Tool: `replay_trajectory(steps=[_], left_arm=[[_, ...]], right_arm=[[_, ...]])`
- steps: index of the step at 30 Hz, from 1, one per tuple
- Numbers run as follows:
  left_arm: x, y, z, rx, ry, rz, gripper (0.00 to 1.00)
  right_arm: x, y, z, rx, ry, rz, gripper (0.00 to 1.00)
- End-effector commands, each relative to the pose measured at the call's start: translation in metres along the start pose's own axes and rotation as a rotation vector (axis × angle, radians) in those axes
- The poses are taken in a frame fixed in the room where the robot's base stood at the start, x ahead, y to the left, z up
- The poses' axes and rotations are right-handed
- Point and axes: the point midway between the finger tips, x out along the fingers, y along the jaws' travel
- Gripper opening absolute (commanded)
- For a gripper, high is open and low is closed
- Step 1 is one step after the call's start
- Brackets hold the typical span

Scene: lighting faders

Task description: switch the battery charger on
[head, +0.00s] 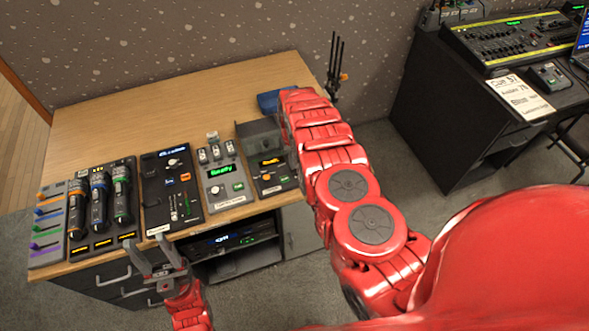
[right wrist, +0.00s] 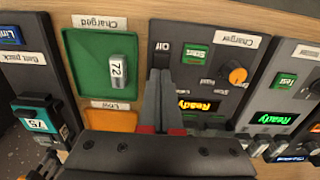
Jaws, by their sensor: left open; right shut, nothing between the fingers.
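The battery charger (head: 272,187) is a dark unit at the right of the row on the desk, partly hidden by my right arm. In the right wrist view it appears upside down, with a "Charger" label (right wrist: 237,39), an orange knob (right wrist: 237,75), a green button (right wrist: 195,55) and a lit amber "Ready" display (right wrist: 198,105). My right gripper (right wrist: 160,75) is shut and empty over the panel. Its fingertips are just below an "Off" label (right wrist: 163,47) and cover what lies beneath; contact cannot be told. My left gripper (head: 155,257) is open and empty at the desk's front edge.
Next to the charger are a green "Charged" tray (right wrist: 103,92) holding a battery marked 72 (right wrist: 117,70) and an orange tray (right wrist: 110,121). A grey unit with a green display (head: 219,171) stands on its other side.

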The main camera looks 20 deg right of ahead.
Motion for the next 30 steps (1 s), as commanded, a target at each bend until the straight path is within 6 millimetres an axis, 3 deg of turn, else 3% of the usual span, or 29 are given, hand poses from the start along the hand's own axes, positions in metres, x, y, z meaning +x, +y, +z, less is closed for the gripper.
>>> replay_trajectory(steps=[21, 30], left_arm=[[0.046, -0.002, -0.008, 0.000, 0.000, 0.000, 0.50], [0.046, -0.002, -0.008, 0.000, 0.000, 0.000, 0.50]], right_arm=[[-0.066, 0.000, -0.001, 0.000, 0.002, 0.000, 0.00], [-0.067, 0.000, -0.001, 0.000, 0.002, 0.000, 0.00]])
